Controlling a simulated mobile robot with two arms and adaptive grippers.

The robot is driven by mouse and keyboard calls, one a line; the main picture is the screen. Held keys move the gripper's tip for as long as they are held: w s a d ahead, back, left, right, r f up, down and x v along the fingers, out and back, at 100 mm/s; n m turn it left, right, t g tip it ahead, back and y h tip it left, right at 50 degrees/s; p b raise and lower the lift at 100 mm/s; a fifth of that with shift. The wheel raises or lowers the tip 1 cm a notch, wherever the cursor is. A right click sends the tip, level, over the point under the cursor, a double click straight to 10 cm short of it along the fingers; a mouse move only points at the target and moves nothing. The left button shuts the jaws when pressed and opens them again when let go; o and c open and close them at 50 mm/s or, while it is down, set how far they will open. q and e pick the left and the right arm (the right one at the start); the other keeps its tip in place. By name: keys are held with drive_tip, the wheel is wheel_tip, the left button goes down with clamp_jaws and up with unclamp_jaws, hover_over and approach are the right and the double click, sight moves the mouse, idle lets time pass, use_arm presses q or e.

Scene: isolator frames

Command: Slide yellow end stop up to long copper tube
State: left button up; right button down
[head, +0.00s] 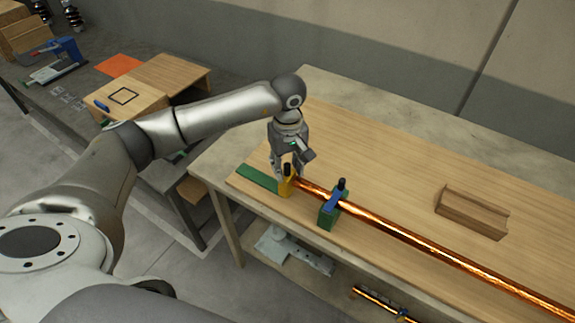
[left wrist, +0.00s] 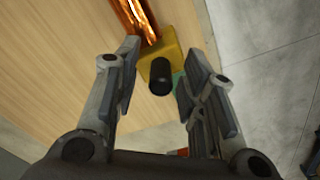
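The yellow end stop (head: 286,187) with a black knob sits at the left end of the bench, by a green strip (head: 257,178). It also shows in the left wrist view (left wrist: 171,49). The long copper tube (head: 420,240) runs from the end stop toward the lower right. In the left wrist view the tube end (left wrist: 137,22) appears to meet the yellow block; I cannot tell whether a small gap remains. My left gripper (head: 283,175) is over the end stop, its fingers apart on either side of the black knob. My right gripper is not in view.
A green holder with a blue clamp (head: 331,208) supports the tube near its left end. A brown wooden block (head: 471,212) lies behind the tube. The bench top (head: 380,150) is otherwise clear. A side table with boxes stands at the left, and a lower shelf is under the bench.

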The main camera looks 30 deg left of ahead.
use_arm(q)
drive_tip(key=shift+a, duration=0.1)
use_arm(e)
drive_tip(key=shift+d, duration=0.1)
use_arm(q)
wheel_tip(320, 180, up, 12)
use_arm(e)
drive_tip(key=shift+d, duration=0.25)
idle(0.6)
